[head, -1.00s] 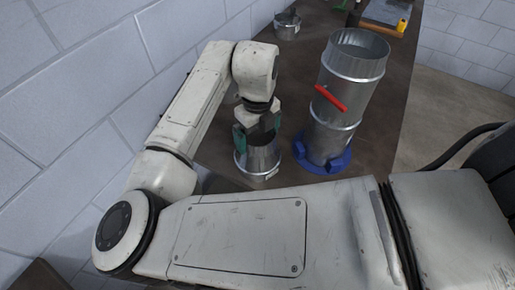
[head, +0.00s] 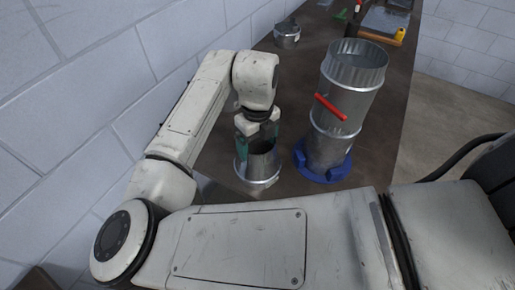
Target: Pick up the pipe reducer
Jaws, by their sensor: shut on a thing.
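The pipe reducer (head: 263,167) is a short round piece of shiny sheet metal with an open top and a bright lower rim. It is at the centre-left of the head view, near the table's front edge. My gripper (head: 256,141) points down over it, with its green-padded fingers shut on its wall. One finger shows at the left side of the reducer, and the other is at its far upper edge. I cannot tell whether its bottom touches the table.
A tall metal duct (head: 347,95) with a red handle (head: 330,107) stands in a blue base (head: 323,172) close on the right. A small metal can (head: 287,36) stands farther back. A tray (head: 386,22) lies at the far end. A block wall (head: 80,80) runs along the left.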

